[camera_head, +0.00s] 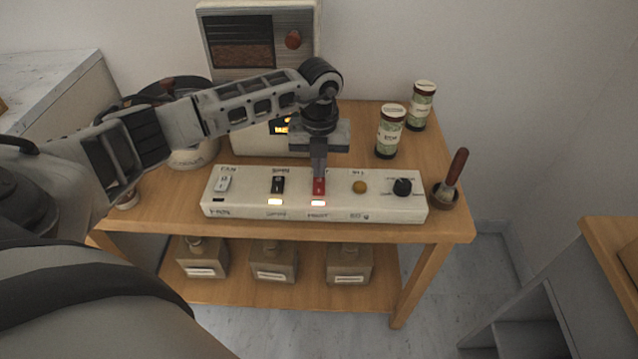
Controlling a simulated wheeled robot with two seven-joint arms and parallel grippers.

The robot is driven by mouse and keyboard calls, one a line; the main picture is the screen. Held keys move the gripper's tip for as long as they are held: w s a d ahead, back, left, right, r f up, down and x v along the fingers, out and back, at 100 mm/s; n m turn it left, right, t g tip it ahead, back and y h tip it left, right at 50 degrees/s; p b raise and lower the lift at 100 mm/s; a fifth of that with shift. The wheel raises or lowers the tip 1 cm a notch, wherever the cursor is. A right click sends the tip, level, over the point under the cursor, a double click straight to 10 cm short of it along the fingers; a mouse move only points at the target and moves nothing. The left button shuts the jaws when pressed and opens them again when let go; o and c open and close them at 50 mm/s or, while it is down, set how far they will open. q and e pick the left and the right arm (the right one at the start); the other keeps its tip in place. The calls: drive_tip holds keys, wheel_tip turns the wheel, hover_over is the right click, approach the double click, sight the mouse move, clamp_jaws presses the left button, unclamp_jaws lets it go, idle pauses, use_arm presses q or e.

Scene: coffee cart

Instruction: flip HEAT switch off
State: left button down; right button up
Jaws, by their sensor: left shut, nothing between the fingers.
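A white switch panel (388,209) lies along the front of the wooden cart top. The fingers hide part of the switch. My right gripper is not in view.
The panel also has a white switch (223,184), a black switch (277,185) with a lit lamp, a yellow button (359,187) and a black knob (402,187). A cup with a red-handled tool (456,167) stands at right. Two jars (390,132) stand behind.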

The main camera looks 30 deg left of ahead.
sight(319, 180)
use_arm(q)
drive_tip(key=shift+f+b, duration=0.55)
drive_tip(key=shift+f, duration=0.35)
drive_tip(key=shift+r, duration=0.2)
drive_tip(key=shift+r+p, duration=2.8)
drive_tip(key=shift+r, duration=0.55)
